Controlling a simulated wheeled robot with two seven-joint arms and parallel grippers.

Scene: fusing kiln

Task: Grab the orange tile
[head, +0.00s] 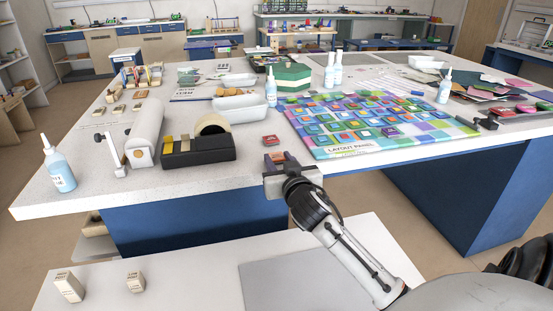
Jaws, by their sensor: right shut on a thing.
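My right gripper (275,159) reaches up to the near edge of the white worktable. It is shut on a small orange-brown tile (276,156), mostly covered by the fingers; its exact colour is hard to tell. A small red-orange tile stack (271,141) lies on the table just beyond the fingertips, apart from them. My left gripper is not in view.
A layout panel (340,150) with several coloured tiles lies right of the gripper. A black tape dispenser (198,155), a white tray (240,108) and a glue bottle (58,167) stand to the left. A lower white surface with two small labelled blocks (68,287) is in front.

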